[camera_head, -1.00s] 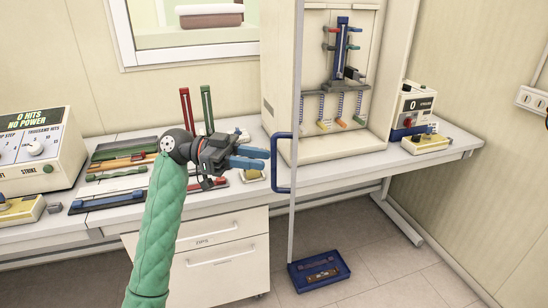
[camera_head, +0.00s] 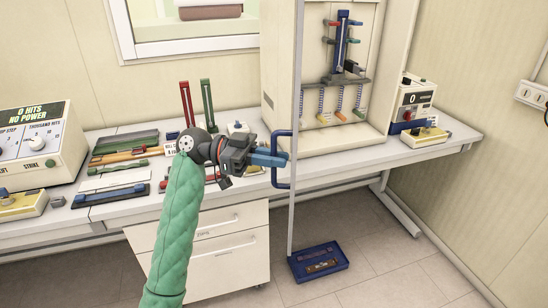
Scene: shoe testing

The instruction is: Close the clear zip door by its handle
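The clear door shows as a thin pale upright edge (camera_head: 296,80) in front of the test cabinet (camera_head: 345,142). It stands swung out from the cabinet front, and its pane is hard to see. Its blue handle (camera_head: 274,178) is a bracket on the left side of that edge. My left gripper (camera_head: 286,159), on a green-sleeved arm, has its blue fingers at the handle's upright bar, overlapping it in the picture. I cannot tell whether they touch it or whether a gap is left between them. My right gripper is not in view.
A bench (camera_head: 432,152) runs along the wall, with a counter box (camera_head: 408,103) at right and a control box (camera_head: 38,148) at left. Coloured strips lie between. A drawer unit (camera_head: 225,255) stands below. A blue tray (camera_head: 320,262) lies on the floor below the door edge.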

